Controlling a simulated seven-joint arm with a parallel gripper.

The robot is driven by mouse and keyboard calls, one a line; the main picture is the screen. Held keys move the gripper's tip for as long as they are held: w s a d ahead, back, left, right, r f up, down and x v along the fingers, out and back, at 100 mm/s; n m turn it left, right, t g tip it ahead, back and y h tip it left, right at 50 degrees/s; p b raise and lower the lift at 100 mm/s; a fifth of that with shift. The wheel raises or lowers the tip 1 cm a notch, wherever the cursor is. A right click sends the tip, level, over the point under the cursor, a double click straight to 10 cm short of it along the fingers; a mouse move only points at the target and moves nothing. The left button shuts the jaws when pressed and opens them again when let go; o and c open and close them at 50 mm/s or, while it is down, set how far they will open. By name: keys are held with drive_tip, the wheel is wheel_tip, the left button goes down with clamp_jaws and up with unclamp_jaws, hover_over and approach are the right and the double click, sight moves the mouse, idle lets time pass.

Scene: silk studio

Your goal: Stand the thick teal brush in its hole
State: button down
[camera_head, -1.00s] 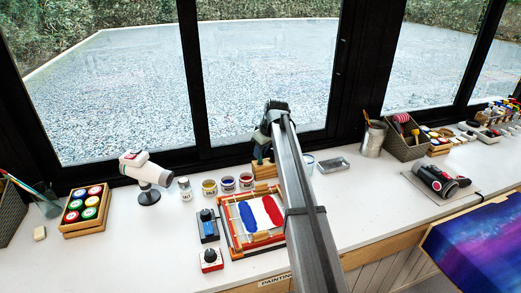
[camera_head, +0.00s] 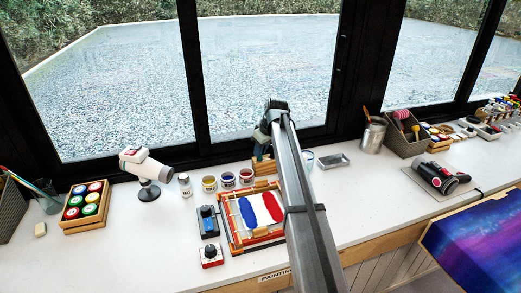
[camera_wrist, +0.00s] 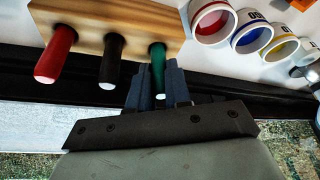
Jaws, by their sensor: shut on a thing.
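The teal brush (camera_wrist: 157,58) shows in the wrist view as a dark green handle with a pale end, at the right end of a wooden block (camera_wrist: 95,14). My gripper (camera_wrist: 158,84) is shut on the teal brush, with one finger on each side of the handle. The handle meets the block's face and lines up with its neighbours; how deep it sits in its hole is hidden. A red brush (camera_wrist: 56,55) and a black brush (camera_wrist: 112,62) stand in the same block. In the head view my arm covers much of the block (camera_head: 262,167).
Several paint jars (camera_head: 228,181) stand just left of the block. A framed print screen (camera_head: 240,240) lies in front of it. A grey metal tray (camera_head: 334,162) lies to the right. The white bench is clear further right, before the metal can (camera_head: 374,138).

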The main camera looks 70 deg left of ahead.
drive_tip(key=shift+f, duration=0.25)
drive_tip(key=c, duration=1)
unclamp_jaws()
drive_tip(key=v, duration=1.4)
drive_tip(key=shift+a, duration=0.1)
